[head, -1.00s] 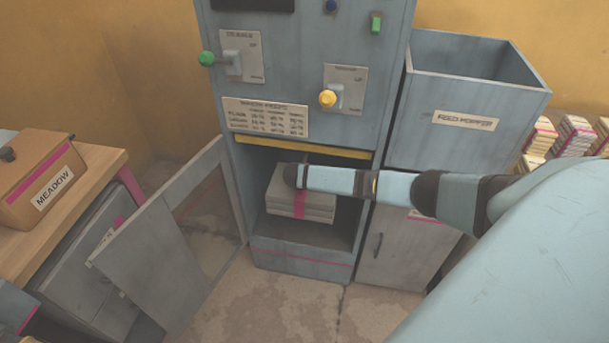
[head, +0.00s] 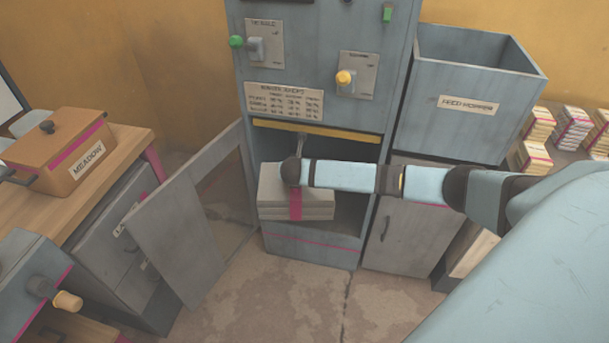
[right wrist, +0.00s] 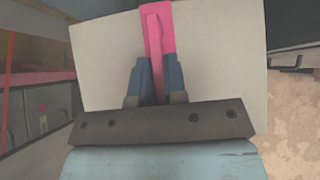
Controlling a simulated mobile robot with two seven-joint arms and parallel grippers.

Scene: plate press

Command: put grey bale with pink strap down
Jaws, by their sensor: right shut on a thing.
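The grey bale with the pink strap (head: 270,200) is at the front opening of the blue-grey press (head: 300,120). In the right wrist view the bale (right wrist: 205,65) fills the middle, its pink strap (right wrist: 158,40) running between my fingers. My right gripper (right wrist: 153,80) is shut on the bale at the strap. In the head view the right arm reaches across from the right and hides part of the bale. I cannot tell whether the bale touches the chamber floor. My left gripper is out of view.
The press door (head: 190,230) stands open at the left. A wooden bench with a MEADOW box (head: 70,150) is at the left. The feed hopper (head: 465,100) is right of the press. Several strapped bales (head: 572,128) stand at the far right. Floor in front (head: 290,300) is clear.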

